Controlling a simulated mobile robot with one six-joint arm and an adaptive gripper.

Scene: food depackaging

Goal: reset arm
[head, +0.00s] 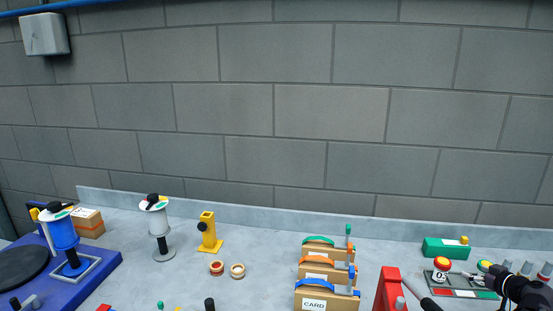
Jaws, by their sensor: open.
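My gripper (508,284) shows as a dark jointed shape at the lower right edge of the head view, in front of a small button panel. It is open, and I see nothing held in it. Its fingertips are small and overlap the panel behind them, so I cannot tell if they touch it. The rest of my arm is mostly outside the picture.
The grey bench (270,235) holds a blue station (90,270), a white post (157,222), a yellow stand (208,232), two small rings, card-labelled boxes (325,283), a red block (388,288) and a green block (445,249). A block wall stands behind.

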